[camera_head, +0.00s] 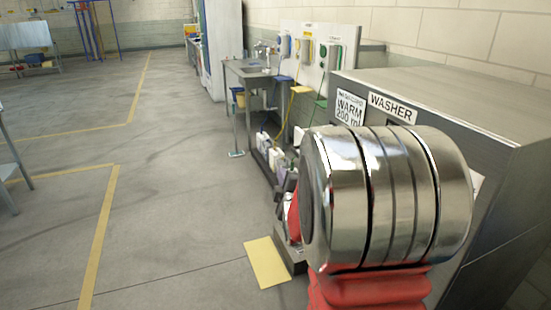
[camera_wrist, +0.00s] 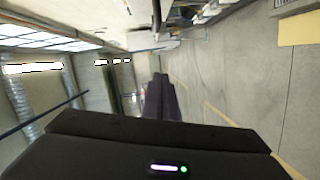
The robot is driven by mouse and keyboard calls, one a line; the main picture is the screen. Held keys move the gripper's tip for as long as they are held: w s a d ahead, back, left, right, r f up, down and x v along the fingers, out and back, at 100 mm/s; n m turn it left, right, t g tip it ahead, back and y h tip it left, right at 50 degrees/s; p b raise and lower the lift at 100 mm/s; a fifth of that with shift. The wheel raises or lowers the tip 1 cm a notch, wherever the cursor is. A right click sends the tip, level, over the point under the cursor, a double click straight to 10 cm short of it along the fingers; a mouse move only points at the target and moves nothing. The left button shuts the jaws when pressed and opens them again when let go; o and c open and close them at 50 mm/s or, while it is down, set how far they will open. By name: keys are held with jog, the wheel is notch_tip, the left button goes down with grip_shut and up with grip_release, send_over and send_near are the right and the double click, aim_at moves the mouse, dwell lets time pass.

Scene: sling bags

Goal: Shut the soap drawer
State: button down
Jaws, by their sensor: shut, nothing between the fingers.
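The grey metal washer (camera_head: 450,92) stands at the right in the head view, with a "WASHER" label and a "WARM 200 ml" label on its front near the top. My own large silver and red arm joint covers much of that front. I cannot make out the soap drawer in either view. My gripper (camera_wrist: 162,98) shows as dark fingers close together in the wrist view, with nothing held. It is tilted sideways in open space, facing along the floor and touching nothing that I can see.
A yellow mat (camera_head: 267,263) lies on the floor left of the washer. Beyond it are several jugs (camera_head: 277,158), a steel sink table (camera_head: 255,72) and a white dispenser panel (camera_head: 318,55) with hoses. The floor (camera_head: 180,170) at left is clear, with yellow lines.

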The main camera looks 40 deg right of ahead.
jog(key=shift+s+d+n, duration=0.15)
jog(key=shift+d+n, duration=0.15)
jog(key=shift+d, duration=0.65)
jog(key=w+d+f, duration=0.1)
jog(key=w+d, duration=0.6)
jog(key=d, duration=0.1)
jog(key=shift+w+d+f, duration=0.2)
jog(key=shift+w+d, duration=0.05)
jog(key=shift+d, duration=0.15)
jog(key=shift+w+d, duration=0.1)
